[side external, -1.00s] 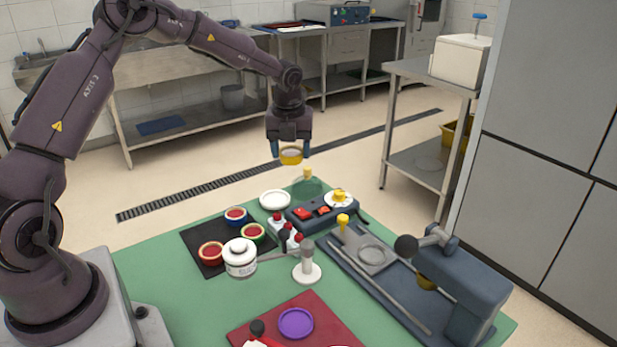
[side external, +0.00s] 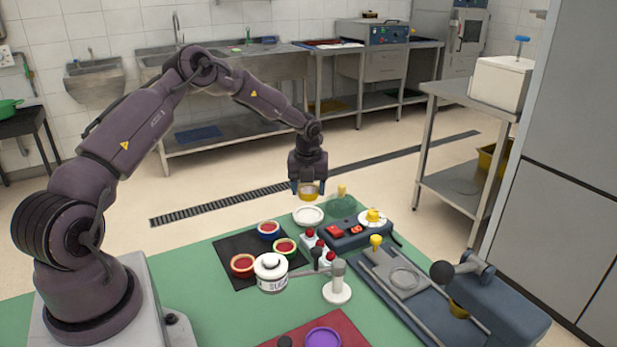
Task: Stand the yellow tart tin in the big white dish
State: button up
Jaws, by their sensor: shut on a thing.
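The yellow tart tin (side external: 309,194) hangs between the fingertips of my gripper (side external: 308,188), which is shut on it. The tin looks roughly level and is above the far edge of the green table. The big white dish (side external: 308,216) lies on the table just below the tin in the picture, with a visible gap between them. The dish looks empty. Whether the tin is straight above the dish or somewhat behind it, I cannot tell from this view.
Right of the dish are a green translucent dome with a yellow knob (side external: 341,203) and a dark box with red switches (side external: 348,233). A black mat (side external: 232,246) with tarts, a sugar jar (side external: 271,274) and a white stand (side external: 337,290) are nearer.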

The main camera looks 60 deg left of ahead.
aim_at(308, 216)
jog(key=shift+f, duration=2.45)
jog(key=shift+f, duration=0.55)
jog(key=o, duration=0.7)
jog(key=shift+o, duration=0.2)
jog(key=shift+s+d+r, duration=0.15)
jog(key=shift+d+r, duration=0.05)
jog(key=shift+r, duration=1.6)
jog(key=shift+s+d+r, duration=0.1)
jog(key=shift+d+r, duration=0.05)
jog(key=shift+r, duration=1.7)
jog(key=shift+s+d+r, duration=0.15)
jog(key=shift+d+r, duration=0.05)
jog(key=shift+r, duration=1.6)
